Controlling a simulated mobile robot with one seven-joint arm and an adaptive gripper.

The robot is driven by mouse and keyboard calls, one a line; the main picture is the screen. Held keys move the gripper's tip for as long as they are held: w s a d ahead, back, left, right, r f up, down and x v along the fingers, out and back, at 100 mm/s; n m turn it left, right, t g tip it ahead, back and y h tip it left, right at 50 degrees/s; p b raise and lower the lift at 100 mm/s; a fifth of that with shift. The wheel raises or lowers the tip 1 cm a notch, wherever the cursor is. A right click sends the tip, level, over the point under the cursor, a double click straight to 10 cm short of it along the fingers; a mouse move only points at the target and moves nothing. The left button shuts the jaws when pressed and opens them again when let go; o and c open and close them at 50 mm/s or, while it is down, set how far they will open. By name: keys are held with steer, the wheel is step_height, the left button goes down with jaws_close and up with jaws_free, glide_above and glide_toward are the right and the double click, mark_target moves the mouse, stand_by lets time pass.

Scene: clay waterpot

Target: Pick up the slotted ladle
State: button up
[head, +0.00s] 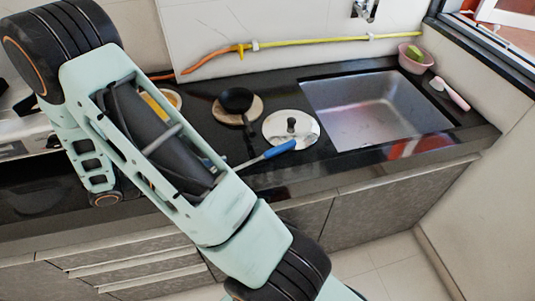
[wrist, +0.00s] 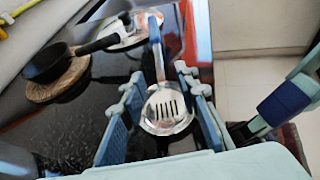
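The slotted ladle has a shiny metal bowl with slots and a blue handle. In the wrist view the ladle (wrist: 168,112) has its bowl low in the middle and its handle pointing away. In the head view its blue handle (head: 278,149) shows at the front of the black counter, its end over the edge of the pot lid; my arm hides its bowl. My gripper (wrist: 159,82) is open in the wrist view, one blue finger on each side of the ladle's bowl and neck. I cannot tell whether either finger touches it. My arm hides the gripper in the head view.
A steel lid (head: 291,128) with a dark knob lies beside the handle. A black pan (head: 236,100) sits on a round wooden board (head: 251,112). The sink (head: 375,110) is to the right, with a pink bowl (head: 416,57) behind it. The counter's front edge (head: 330,174) is close.

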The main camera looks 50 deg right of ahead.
mark_target(251, 162)
steer(key=x, duration=0.8)
steer(key=shift+w, duration=0.2)
jaws_close()
